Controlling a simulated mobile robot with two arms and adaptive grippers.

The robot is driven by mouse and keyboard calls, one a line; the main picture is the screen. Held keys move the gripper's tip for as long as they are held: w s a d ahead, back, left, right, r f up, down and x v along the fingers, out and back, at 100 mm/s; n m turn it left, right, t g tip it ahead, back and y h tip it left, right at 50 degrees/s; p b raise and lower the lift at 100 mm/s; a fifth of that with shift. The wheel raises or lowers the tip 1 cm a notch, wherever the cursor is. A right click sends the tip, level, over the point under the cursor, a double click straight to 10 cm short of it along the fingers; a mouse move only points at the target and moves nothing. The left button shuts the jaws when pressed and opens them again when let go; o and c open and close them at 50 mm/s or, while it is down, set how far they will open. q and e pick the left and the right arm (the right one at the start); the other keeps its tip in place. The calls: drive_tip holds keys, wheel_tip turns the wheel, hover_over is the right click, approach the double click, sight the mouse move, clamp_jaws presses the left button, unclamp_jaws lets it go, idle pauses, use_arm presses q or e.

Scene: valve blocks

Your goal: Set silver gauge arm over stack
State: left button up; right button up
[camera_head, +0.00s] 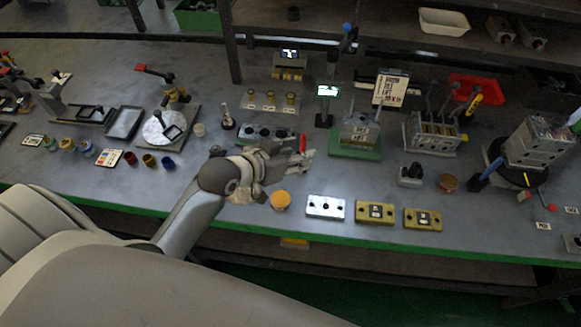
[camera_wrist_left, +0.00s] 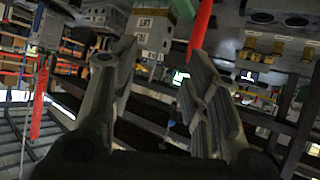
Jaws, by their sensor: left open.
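My left gripper (camera_head: 306,158) reaches in from the left above the bench, with its fingers open and nothing seen between them. The open fingers also show in the left wrist view (camera_wrist_left: 163,60). A grey labelled block stack (camera_head: 361,131) stands on a green base (camera_head: 356,153) just right of the fingertips. The stack also shows in the left wrist view (camera_wrist_left: 154,27), beyond the fingers. A red handle (camera_head: 302,143) is close by the fingertips, and a red bar (camera_wrist_left: 201,27) shows in the left wrist view. I cannot tell which part is the silver gauge arm. My right gripper is not in view.
A silver plate (camera_head: 325,207) and two brass plates (camera_head: 375,212) (camera_head: 422,219) lie along the front edge. An orange-topped cup (camera_head: 281,201) stands below the gripper. A small green-lit display (camera_head: 327,91) stands behind the gripper. A grey lever block (camera_head: 432,133) stands right of the stack.

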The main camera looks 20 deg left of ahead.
use_arm(q)
drive_tip(key=shift+s+d+f+g, duration=0.1)
drive_tip(key=shift+s+f+g, duration=0.2)
drive_tip(key=shift+s+f, duration=0.35)
drive_tip(key=shift+s+d+f+g, duration=0.1)
drive_tip(key=shift+s+f+g, duration=0.25)
drive_tip(key=shift+s, duration=0.45)
